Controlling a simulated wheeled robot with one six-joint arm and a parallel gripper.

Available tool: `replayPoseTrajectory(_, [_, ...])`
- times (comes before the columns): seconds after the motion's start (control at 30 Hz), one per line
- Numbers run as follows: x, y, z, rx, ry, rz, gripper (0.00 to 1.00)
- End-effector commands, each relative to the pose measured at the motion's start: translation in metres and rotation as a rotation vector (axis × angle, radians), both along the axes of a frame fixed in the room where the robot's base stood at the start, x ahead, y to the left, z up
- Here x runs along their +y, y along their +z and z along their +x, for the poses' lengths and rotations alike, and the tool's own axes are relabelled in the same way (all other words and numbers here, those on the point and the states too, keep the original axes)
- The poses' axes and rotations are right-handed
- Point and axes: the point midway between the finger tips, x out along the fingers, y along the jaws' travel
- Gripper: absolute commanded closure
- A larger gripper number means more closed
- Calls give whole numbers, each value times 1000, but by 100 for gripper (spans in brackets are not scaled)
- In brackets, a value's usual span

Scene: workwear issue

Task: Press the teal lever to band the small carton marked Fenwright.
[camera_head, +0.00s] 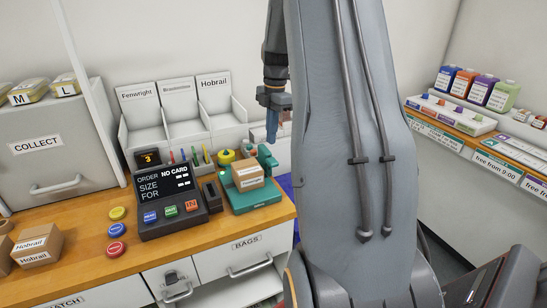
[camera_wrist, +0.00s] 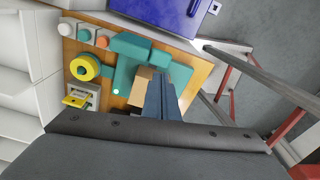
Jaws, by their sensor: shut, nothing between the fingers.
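A teal banding machine (camera_head: 258,198) stands at the right end of the wooden counter. A small brown carton (camera_head: 247,174) sits on it; its white label is too small to read surely. A teal upright part (camera_head: 266,157), seemingly the lever, rises behind the carton. The wrist view shows teal parts (camera_wrist: 134,46) beside the carton (camera_wrist: 139,88), but I cannot tell there which is the lever. My gripper (camera_head: 272,138) is shut and empty, pointing down above and behind the machine. In the wrist view my fingers (camera_wrist: 162,90) cover part of the carton and machine.
A yellow tape roll (camera_head: 226,157) and pens stand behind the dark order panel (camera_head: 170,203), left of the machine. Hobrail cartons (camera_head: 38,246) lie far left. White bins (camera_head: 178,110) line the wall. A blue container (camera_wrist: 163,14) lies beyond the counter's edge.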

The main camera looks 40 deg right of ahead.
Motion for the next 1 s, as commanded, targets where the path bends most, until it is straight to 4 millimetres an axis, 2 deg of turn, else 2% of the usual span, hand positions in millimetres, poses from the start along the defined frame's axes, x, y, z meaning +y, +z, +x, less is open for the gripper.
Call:
replayPoseTrajectory(0.03, [-9,2,-1,-1,30,5,100])
replayPoseTrajectory(0.17, [-20,4,0,-6,84,10,100])
replayPoseTrajectory(0.63, [-20,1,0,-7,92,10,100])
replayPoseTrajectory(0.77, [-19,-7,0,-7,92,10,100])
replayPoseTrajectory(1.0, [-16,-34,0,-6,91,11,100])
